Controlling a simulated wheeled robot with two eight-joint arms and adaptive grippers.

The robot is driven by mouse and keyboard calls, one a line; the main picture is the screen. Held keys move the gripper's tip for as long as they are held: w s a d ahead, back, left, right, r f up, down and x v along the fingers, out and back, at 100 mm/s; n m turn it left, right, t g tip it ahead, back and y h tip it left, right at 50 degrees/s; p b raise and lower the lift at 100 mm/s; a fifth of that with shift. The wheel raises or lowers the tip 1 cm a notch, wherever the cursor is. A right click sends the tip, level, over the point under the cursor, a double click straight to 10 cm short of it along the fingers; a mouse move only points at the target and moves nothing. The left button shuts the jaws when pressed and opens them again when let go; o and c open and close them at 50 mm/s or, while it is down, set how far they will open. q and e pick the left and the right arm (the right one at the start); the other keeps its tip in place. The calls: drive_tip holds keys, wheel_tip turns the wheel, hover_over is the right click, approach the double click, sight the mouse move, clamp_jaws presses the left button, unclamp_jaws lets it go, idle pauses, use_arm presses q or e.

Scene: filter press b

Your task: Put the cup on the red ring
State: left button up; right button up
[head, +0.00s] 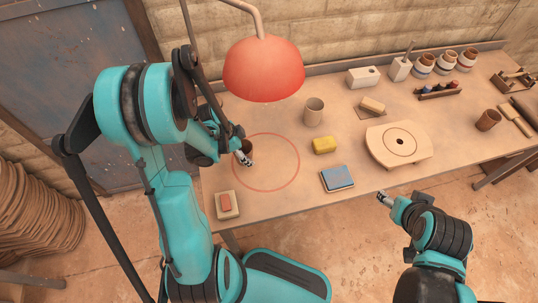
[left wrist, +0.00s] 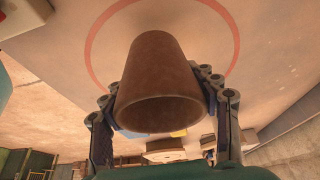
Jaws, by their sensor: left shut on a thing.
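A brown cup (head: 247,146) is held between the fingers of my left gripper (head: 243,156), at the left part of the red ring as seen in the head view. The red ring (head: 298,167) is a thin circle on the table top. In the left wrist view the cup (left wrist: 155,80) fills the middle, with a finger on each side and its wide mouth towards the camera. The ring (left wrist: 91,60) curves around its narrow end there. I cannot tell whether the cup touches the table. My right gripper (head: 385,198) is off the table's front edge, and its fingers are too small to judge.
A red lamp shade (head: 263,72) hangs over the table behind the ring. A beige cup (head: 313,112), a yellow sponge (head: 325,145) and a blue box (head: 338,178) stand to the right. A dish with a reddish block (head: 227,204) lies at front left. Another brown cup (head: 487,121) is far right.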

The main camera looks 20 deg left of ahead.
use_arm(q)
drive_tip(key=w+d, duration=0.1)
drive_tip(key=d, duration=0.1)
drive_tip(key=w+d, duration=0.2)
drive_tip(key=w+d+b, duration=0.1)
drive_tip(key=d, duration=0.1)
drive_tip(key=shift+w+d, duration=0.1)
drive_tip(key=shift+w, duration=0.3)
wheel_tip(320, 180, down, 4)
drive_tip(key=shift+r+b, duration=0.2)
drive_tip(key=shift+b, duration=0.65)
drive_tip(key=shift+r, duration=0.1)
drive_tip(key=o, duration=1.3)
